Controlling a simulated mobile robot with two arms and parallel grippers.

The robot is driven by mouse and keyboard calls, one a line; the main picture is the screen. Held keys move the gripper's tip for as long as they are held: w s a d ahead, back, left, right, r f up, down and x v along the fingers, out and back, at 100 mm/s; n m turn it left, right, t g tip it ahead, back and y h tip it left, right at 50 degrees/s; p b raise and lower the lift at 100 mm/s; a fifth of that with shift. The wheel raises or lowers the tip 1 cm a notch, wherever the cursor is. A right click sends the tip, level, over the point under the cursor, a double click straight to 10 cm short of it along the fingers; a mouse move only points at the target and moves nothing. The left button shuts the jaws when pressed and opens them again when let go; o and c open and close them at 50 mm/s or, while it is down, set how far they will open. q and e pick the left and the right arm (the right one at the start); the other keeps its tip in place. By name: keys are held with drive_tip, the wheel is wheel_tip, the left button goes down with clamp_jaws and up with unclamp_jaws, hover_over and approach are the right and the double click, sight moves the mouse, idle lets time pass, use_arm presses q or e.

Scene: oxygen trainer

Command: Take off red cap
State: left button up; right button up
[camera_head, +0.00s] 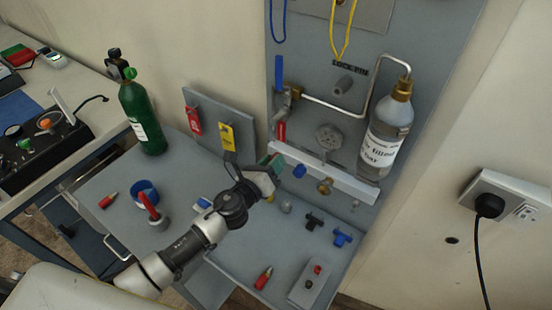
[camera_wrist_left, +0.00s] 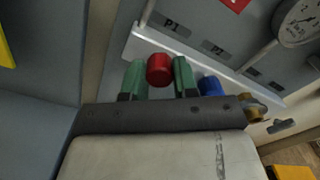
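The red cap (camera_wrist_left: 159,69) sits at the light rail (camera_wrist_left: 140,42) in the left wrist view. My left gripper (camera_wrist_left: 159,78) has its two green fingers on either side of the cap, with no clear gap, so it looks shut on it. A blue cap (camera_wrist_left: 211,86) is just right of the fingers. In the head view my left gripper (camera_head: 270,168) is at the left part of the rail (camera_head: 340,178), and the red cap is hidden there. The blue cap (camera_head: 299,171) shows right of the gripper. My right gripper is not in view.
A brass fitting (camera_head: 325,186) is right of the blue cap. A bottle (camera_head: 386,132) hangs on the panel. A green cylinder (camera_head: 143,115) stands at the left. Black (camera_head: 314,221) and blue (camera_head: 342,237) fittings and a button box (camera_head: 310,286) are on the table below.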

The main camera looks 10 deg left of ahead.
use_arm(q)
drive_tip(key=n, duration=0.3)
drive_tip(key=shift+n, duration=0.3)
drive_tip(key=n+p, duration=0.1)
drive_tip(key=n, duration=0.5)
drive_tip(key=shift+n, duration=0.4)
drive_tip(key=n, duration=0.3)
drive_tip(key=shift+p, duration=0.4)
